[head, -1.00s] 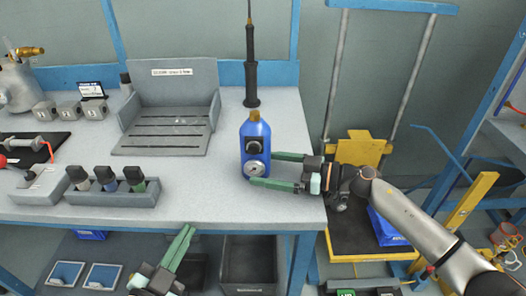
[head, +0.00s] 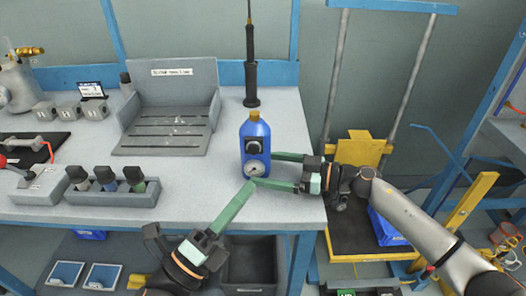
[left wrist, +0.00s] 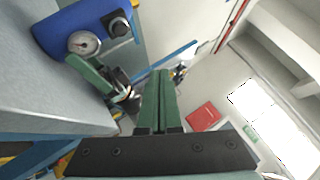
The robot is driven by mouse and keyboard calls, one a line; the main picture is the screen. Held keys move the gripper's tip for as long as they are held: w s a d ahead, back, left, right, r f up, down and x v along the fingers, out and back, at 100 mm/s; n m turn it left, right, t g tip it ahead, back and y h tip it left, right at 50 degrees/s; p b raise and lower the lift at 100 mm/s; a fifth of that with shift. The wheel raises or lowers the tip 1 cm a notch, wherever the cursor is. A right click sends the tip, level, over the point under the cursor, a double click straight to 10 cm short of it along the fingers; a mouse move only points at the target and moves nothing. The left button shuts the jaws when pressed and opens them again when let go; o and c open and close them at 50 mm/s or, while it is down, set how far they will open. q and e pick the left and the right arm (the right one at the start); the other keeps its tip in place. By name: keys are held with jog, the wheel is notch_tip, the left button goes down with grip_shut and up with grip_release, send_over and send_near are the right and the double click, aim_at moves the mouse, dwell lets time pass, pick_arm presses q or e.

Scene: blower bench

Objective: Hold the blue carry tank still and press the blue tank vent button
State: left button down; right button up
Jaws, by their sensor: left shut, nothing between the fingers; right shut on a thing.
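The blue carry tank (head: 256,135) stands upright on the bench near its front right edge. It has a brass cap on top, a black knob-like part (head: 254,147) on its front and a round gauge (head: 254,168) below that. My right gripper (head: 262,170) reaches in from the right and is shut on the tank, low on its body. My left gripper (head: 250,186) is shut and empty, its fingertips just in front of the tank's lower front. In the left wrist view the tank (left wrist: 62,32) is at upper left, apart from the closed fingers (left wrist: 160,85).
A grey slotted stand (head: 165,140) and a holder with several bottles (head: 115,195) are left of the tank. A black rod (head: 251,70) stands behind it. Bare bench top lies between the holder and tank.

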aim_at(246, 164)
pick_arm(q)
jog(key=w, duration=0.8)
jog(key=shift+d, duration=0.15)
pick_arm(e)
jog(key=shift+s+f, duration=0.15)
jog(key=shift+f, duration=0.15)
pick_arm(q)
jog(key=shift+w, duration=0.2)
dwell(1.4)
jog(key=shift+w, duration=0.3)
jog(key=shift+s+f, duration=0.1)
jog(key=shift+s, duration=0.3)
